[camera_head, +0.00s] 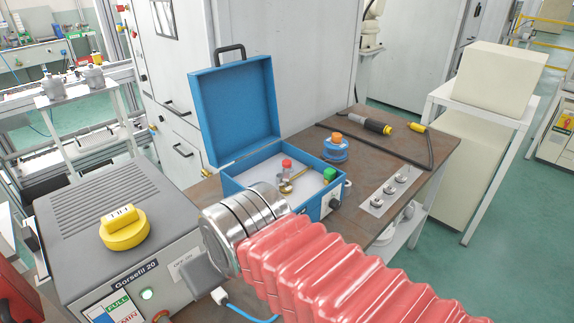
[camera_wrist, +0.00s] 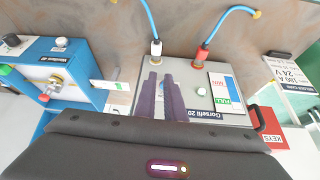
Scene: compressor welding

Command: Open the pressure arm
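The blue box (camera_head: 233,110) stands with its lid raised on the brown table. Inside its light tray, a brass-coloured arm (camera_head: 291,183), which looks like the pressure arm, lies low beside a red-topped part (camera_head: 287,167). A green knob (camera_head: 329,175) is at the box's right corner. In the wrist view, the blue box (camera_wrist: 88,76) is at the left, with the brass part (camera_wrist: 55,88) partly visible. My gripper (camera_wrist: 161,76) shows two purple fingers with a narrow gap and nothing between them. It appears over the grey Gorsefil 20 machine, apart from the box. The head view hides the fingertips.
The grey Gorsefil 20 machine (camera_head: 105,205) carries a yellow LIFT cap (camera_head: 124,230). A blue-and-orange container (camera_head: 336,148), a torch (camera_head: 365,126) and a metal plate with fittings (camera_head: 390,190) lie on the table (camera_head: 350,215).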

